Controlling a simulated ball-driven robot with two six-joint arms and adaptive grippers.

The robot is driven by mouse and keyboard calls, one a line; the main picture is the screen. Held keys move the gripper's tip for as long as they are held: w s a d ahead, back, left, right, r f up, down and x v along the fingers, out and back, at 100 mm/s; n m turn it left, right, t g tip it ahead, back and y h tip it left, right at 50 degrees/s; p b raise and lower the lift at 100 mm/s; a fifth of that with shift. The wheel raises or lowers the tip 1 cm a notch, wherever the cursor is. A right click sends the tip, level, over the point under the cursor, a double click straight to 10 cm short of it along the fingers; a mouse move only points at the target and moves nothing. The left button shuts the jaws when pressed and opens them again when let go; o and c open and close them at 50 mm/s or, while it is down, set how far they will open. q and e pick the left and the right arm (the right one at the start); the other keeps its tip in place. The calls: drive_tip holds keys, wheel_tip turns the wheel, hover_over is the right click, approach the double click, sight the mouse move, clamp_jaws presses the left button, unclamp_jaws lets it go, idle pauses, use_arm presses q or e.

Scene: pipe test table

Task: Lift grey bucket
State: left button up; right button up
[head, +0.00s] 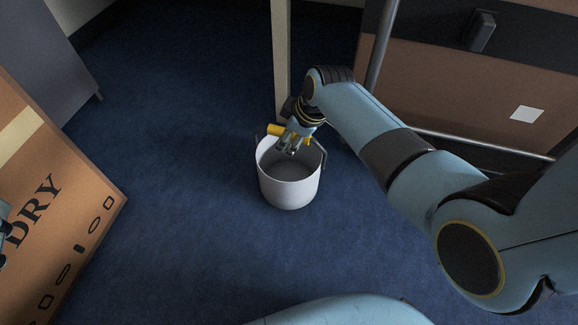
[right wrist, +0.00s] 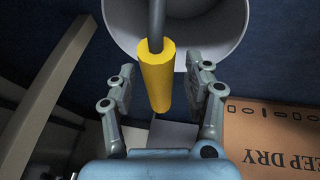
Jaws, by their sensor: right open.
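The grey bucket (head: 289,190) stands upright on the blue floor near the middle of the head view. Its dark wire handle (head: 324,157) is raised and carries a yellow grip (head: 274,129). My right gripper (head: 291,150) is above the bucket's mouth, pointing down. In the right wrist view the yellow grip (right wrist: 156,78) lies between the two open fingers of my right gripper (right wrist: 160,68), with a gap on each side. The bucket's rim (right wrist: 235,55) shows beyond the fingertips. My left gripper cannot be made out; only a sliver of my left arm shows at the left edge.
A cardboard box (head: 85,185) marked "DRY" stands at the left. A pale upright post (head: 281,60) rises right behind the bucket. A brown and black panel (head: 460,85) with a metal rail is at the back right. The floor left of and before the bucket is clear.

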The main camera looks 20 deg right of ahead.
drive_tip(key=shift+f, duration=0.15)
clamp_jaws()
idle(0.4)
